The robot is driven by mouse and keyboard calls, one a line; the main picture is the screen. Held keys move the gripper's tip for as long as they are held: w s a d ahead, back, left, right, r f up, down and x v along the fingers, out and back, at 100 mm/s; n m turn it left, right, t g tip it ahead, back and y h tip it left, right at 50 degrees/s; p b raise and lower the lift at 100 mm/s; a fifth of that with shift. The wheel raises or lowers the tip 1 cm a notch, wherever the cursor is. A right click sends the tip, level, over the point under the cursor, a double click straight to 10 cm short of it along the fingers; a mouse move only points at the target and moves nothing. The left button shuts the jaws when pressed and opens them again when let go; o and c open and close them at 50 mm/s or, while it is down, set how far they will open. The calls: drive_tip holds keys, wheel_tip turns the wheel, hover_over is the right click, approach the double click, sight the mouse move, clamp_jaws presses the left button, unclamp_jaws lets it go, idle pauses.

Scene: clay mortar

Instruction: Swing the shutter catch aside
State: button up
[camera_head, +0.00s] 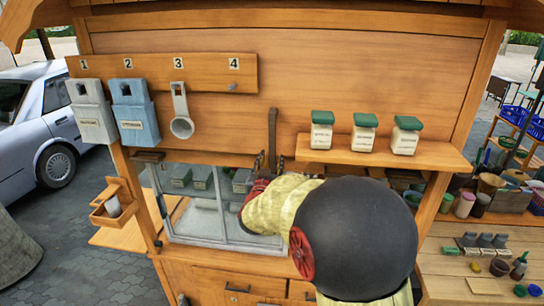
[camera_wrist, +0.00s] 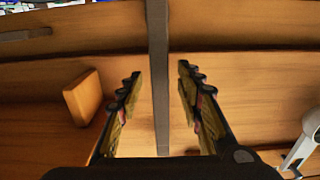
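The shutter catch appears to be a narrow dark upright bar (camera_head: 272,132) on the wooden front, between the hook board and the jar shelf. In the wrist view the dark bar (camera_wrist: 157,28) runs down the middle, between my two fingers. My gripper (camera_wrist: 159,75) is open, with one finger on each side of the bar and a visible gap on both sides. In the head view my gripper (camera_head: 268,168) is at the bar's lower end, partly hidden by my arm. The bar's lowest part is hidden there.
A shelf (camera_head: 434,155) with three green-lidded jars is close on the right. A hook board (camera_head: 205,68) with two boxes and a scoop (camera_head: 181,127) is at left. A glass-fronted case (camera_head: 205,220) stands below. A wooden block (camera_wrist: 84,97) shows beside my fingers.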

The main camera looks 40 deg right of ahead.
drive_tip(key=shift+x, duration=1.15)
drive_tip(key=shift+c, duration=1.1)
clamp_jaws()
drive_tip(key=shift+a, duration=0.1)
